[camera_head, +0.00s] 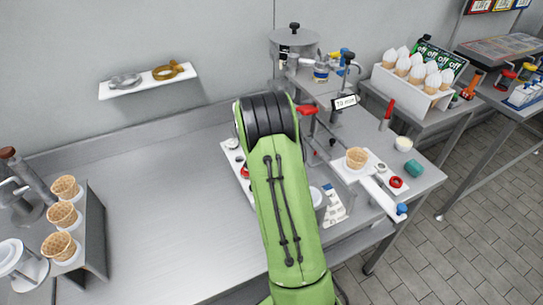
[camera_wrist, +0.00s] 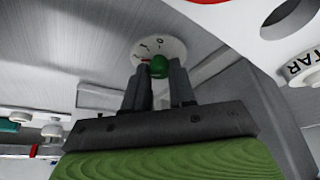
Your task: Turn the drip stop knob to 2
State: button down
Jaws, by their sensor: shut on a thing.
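A green knob (camera_wrist: 159,66) sits at the middle of a white round dial (camera_wrist: 148,47) in the wrist view. I take it to be the drip stop knob. Small dark marks stand on the dial's rim, too small and tilted to read surely. My gripper (camera_wrist: 158,80) is shut on the green knob, with one dark finger on each side of it. Which mark the knob points to cannot be told. In the head view my green arm hides the gripper and the knob.
A white panel (camera_head: 232,154) with round controls lies just left of my arm. A button marked "TAR" (camera_wrist: 302,68) is close on the right in the wrist view.

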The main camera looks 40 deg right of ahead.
jog(key=shift+w+m, duration=0.1)
jog(key=shift+m, duration=0.5)
jog(key=shift+g, duration=0.3)
jog(key=c, duration=0.9)
grip_release()
jog(key=shift+c, duration=0.2)
jog(key=p+v, duration=0.2)
jog(key=v, duration=1.3)
jog(key=shift+a+r, duration=0.3)
jog(key=shift+a, duration=0.05)
